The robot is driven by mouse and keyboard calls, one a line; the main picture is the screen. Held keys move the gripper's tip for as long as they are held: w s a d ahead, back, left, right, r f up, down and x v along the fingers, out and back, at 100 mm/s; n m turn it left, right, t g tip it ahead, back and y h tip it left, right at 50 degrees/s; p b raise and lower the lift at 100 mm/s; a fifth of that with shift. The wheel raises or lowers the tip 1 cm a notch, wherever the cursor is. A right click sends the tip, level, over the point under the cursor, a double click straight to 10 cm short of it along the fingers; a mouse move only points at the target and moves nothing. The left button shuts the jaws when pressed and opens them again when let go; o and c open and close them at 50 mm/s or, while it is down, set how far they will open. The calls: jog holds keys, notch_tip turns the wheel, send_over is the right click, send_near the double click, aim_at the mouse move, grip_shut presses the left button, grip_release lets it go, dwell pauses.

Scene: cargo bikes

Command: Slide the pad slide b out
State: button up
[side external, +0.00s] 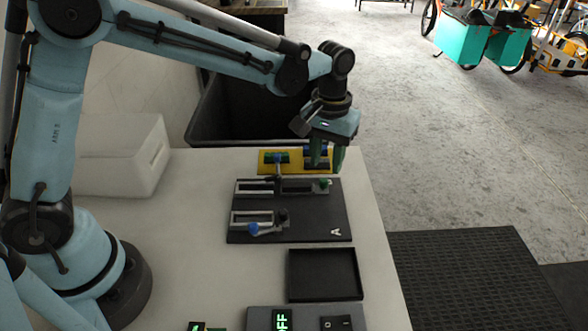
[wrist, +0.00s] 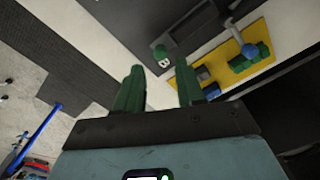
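A dark board (side external: 300,230) on the pale table carries two grey slide rails. The far rail (side external: 255,187) has a green piece (side external: 323,183) at its right end. In the wrist view a green piece (wrist: 160,52) with a small pale mark like a letter shows on the dark board, beyond my fingertips; I take it for slide b's pad. The near rail (side external: 252,215) has a blue knob (side external: 253,229). My gripper (side external: 329,160) points down near the right end of the yellow plate, behind the green piece. In the wrist view its green fingers (wrist: 160,70) are apart with nothing between them.
The yellow plate (side external: 265,167), with green and blue parts, lies behind the board. A white box (side external: 120,155) stands left. A dark bin (side external: 230,105) is behind. The table's right edge is close.

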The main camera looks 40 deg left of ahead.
jog(key=shift+r, duration=1.6)
jog(key=shift+s+a+r, duration=0.1)
jog(key=shift+a+r, duration=0.05)
jog(key=s+a+r+m+t, duration=0.3)
jog(key=s+a+t, duration=0.4)
jog(key=s+a, duration=0.4)
jog(key=s, duration=0.3)
jog(key=shift+s, duration=0.2)
